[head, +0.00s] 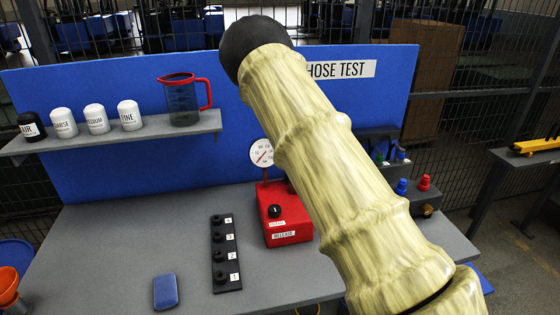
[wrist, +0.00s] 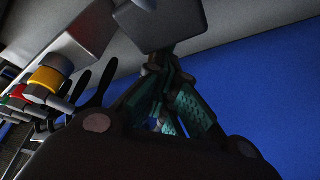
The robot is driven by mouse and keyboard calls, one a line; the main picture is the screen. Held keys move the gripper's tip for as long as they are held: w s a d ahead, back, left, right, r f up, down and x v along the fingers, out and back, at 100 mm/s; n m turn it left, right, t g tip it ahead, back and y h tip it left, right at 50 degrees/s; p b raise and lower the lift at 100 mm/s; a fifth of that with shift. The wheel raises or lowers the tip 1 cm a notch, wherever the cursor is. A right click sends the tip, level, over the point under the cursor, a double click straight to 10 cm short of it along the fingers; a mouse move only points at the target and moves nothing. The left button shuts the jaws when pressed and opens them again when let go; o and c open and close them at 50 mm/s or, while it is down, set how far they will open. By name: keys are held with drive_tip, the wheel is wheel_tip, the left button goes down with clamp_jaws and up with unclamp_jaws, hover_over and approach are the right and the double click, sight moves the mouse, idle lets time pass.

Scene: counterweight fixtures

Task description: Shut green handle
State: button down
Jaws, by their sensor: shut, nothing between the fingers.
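A small green part (head: 380,158), likely the green handle, shows at the right edge of my arm, on a dark fixture at the back right of the bench. My arm hides part of that fixture, so I cannot tell how the handle is turned. My gripper (wrist: 166,75) shows in the wrist view with its teal-padded fingers together and empty. A grey block (wrist: 160,25) lies just beyond the fingertips; I cannot tell whether they touch. The gripper is hidden in the head view. No green handle is clear in the wrist view.
A fixture with a blue knob (head: 402,187) and a red knob (head: 424,183) stands at the right. A red gauge box (head: 285,225), a black numbered strip (head: 226,253) and a blue pad (head: 166,292) are on the bench. A blue panel (head: 130,165) stands behind.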

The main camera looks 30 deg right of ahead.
drive_tip(key=shift+s+f, duration=0.45)
drive_tip(key=shift+f, duration=0.4)
drive_tip(key=c, duration=2.2)
unclamp_jaws()
drive_tip(key=shift+a, duration=0.1)
drive_tip(key=o, duration=0.6)
drive_tip(key=shift+o, duration=0.8)
drive_tip(key=shift+w+f, duration=0.15)
drive_tip(key=shift+f, duration=0.1)
drive_tip(key=shift+w, duration=0.25)
drive_tip(key=shift+r, duration=0.9)
drive_tip(key=v, duration=1.1)
drive_tip(key=shift+c, duration=0.4)
